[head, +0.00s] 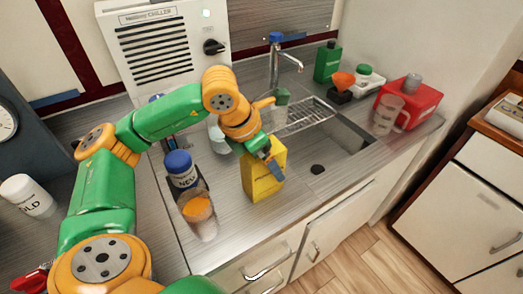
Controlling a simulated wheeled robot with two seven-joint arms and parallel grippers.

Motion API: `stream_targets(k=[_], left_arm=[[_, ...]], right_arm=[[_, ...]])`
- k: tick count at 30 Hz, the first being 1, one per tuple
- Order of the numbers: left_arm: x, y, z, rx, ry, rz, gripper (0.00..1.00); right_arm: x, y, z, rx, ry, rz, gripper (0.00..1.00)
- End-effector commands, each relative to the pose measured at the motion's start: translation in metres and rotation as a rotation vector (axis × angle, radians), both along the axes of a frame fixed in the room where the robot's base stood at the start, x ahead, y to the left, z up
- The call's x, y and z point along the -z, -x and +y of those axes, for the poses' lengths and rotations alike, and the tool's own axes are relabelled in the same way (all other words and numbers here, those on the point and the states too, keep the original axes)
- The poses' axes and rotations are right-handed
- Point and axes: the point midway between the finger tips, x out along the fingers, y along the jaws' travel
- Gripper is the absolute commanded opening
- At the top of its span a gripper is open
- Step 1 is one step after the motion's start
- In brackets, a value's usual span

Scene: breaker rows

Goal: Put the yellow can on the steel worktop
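The yellow can (256,180) is a boxy, upright-looking container over the steel worktop (230,225), just left of the sink. My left gripper (273,167) is at the can's upper part, with one grey-blue finger across its near face. The other finger is hidden, so I cannot tell whether the grip is closed. The can's base is at or just above the worktop; any gap is too small to tell. My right gripper is not in view.
A blue-capped jar (181,170) and an orange-topped glass (199,212) stand left of the can. The sink (345,145), tap (287,58) and drying rack (300,117) are to the right. A red container (420,103) stands at the far right end. The worktop's front strip is clear.

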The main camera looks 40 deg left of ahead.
Motion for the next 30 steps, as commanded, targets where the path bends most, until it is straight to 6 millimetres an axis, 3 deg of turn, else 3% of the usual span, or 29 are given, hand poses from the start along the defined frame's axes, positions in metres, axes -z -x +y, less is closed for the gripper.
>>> stream_targets(k=[6, 12, 27, 30], left_arm=[[-0.057, 0.020, 0.009, 0.001, 0.000, -0.009, 0.99], [-0.096, 0.036, 0.015, 0.001, 0.000, -0.004, 0.99], [-0.103, 0.040, 0.016, 0.001, -0.002, 0.000, 0.99], [-0.113, 0.040, 0.016, 0.001, -0.001, -0.001, 0.99]], right_arm=[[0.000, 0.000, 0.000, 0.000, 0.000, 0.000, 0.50], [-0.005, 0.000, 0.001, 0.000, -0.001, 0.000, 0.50], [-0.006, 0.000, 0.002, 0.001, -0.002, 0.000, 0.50], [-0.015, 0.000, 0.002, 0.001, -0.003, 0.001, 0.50]])
